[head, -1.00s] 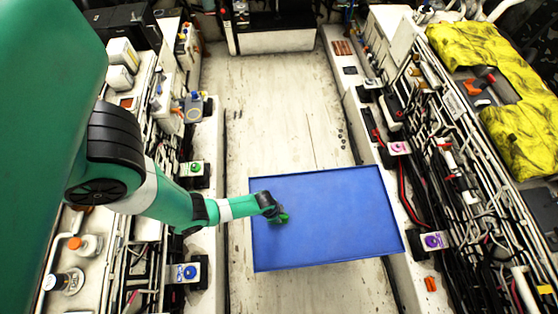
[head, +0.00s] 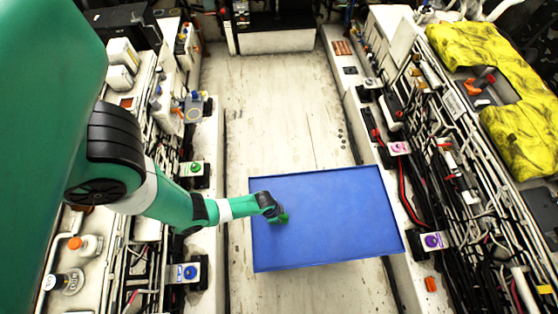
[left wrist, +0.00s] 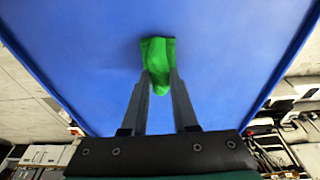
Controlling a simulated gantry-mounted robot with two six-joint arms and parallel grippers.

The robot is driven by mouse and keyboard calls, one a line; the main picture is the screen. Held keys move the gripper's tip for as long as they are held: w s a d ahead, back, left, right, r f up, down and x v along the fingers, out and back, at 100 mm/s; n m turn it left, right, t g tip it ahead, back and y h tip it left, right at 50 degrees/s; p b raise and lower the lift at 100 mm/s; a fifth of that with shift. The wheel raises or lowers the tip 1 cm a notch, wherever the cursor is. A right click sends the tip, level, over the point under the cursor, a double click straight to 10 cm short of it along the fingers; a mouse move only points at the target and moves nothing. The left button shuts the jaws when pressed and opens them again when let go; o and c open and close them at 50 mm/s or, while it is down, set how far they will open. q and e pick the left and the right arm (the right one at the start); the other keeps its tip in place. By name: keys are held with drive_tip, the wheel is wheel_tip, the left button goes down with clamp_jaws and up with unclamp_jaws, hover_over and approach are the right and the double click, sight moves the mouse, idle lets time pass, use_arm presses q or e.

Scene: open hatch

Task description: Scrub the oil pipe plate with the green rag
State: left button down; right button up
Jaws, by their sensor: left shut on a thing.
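The oil pipe plate looks to be the large flat blue panel (head: 335,215) with a raised rim, lying across the channel in the middle of the head view. Its blue surface also fills much of the left wrist view (left wrist: 235,60). My left gripper (head: 279,214) is over the left part of the panel. In the left wrist view its two fingers (left wrist: 160,82) are shut on the green rag (left wrist: 158,55). The rag (head: 284,218) is at the panel's surface; I cannot tell if it touches. My right gripper is not in view.
Equipment with pipes and cables lines both sides. A yellow cloth (head: 515,140) lies at the upper right, with an orange-red tool (head: 478,84) near it. An orange block (head: 430,284) sits right of the panel. The pale floor (head: 275,110) beyond the panel is clear.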

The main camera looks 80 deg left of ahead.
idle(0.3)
use_arm(q)
wheel_tip(320, 180, up, 6)
drive_tip(key=p, duration=0.6)
drive_tip(key=shift+r, duration=0.1)
drive_tip(key=shift+r+p, duration=0.55)
drive_tip(key=shift+p, duration=0.05)
drive_tip(key=shift+f, duration=0.1)
